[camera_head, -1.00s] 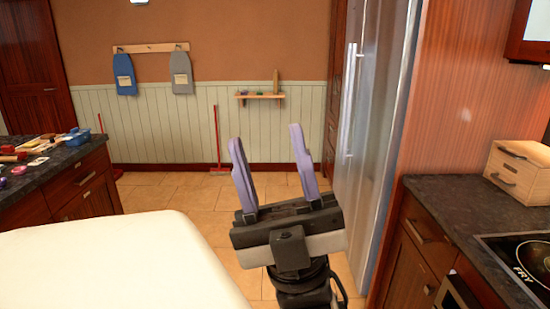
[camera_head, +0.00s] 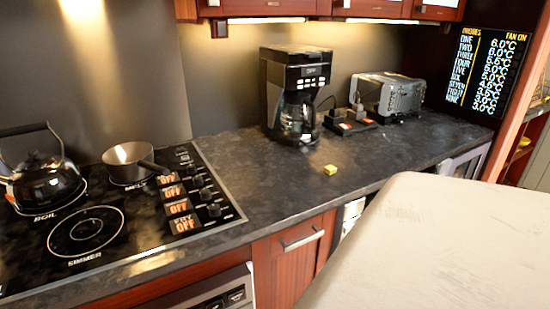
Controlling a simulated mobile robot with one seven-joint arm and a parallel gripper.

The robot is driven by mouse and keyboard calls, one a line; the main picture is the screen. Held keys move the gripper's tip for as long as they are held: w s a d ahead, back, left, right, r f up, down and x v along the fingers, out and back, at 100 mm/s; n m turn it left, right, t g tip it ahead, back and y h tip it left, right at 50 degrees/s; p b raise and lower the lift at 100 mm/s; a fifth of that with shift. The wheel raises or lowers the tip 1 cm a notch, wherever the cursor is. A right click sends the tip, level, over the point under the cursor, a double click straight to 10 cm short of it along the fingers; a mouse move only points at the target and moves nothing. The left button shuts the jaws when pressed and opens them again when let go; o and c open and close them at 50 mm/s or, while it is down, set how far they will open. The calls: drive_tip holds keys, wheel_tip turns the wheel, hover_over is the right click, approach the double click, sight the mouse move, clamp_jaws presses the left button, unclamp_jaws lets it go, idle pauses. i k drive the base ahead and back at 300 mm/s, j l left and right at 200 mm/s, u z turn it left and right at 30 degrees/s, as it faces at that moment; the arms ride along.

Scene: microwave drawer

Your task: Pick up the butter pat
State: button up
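The butter pat (camera_head: 330,170) is a small yellow block. It lies on the dark stone counter (camera_head: 285,190), in front of the coffee maker and right of the stove controls. Nothing touches it. My gripper is not in the head view now. A large pale rounded part of my own body (camera_head: 440,240) fills the lower right of the view.
A black coffee maker (camera_head: 292,95) stands behind the butter. A silver toaster (camera_head: 388,95) and a small dark item (camera_head: 348,120) are to its right. A cooktop (camera_head: 110,215) with a kettle (camera_head: 40,175) and a saucepan (camera_head: 130,160) is on the left. The counter around the butter is clear.

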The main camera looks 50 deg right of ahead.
sight(330, 170)
drive_tip(key=k+z, duration=0.15)
drive_tip(key=z, duration=1.7)
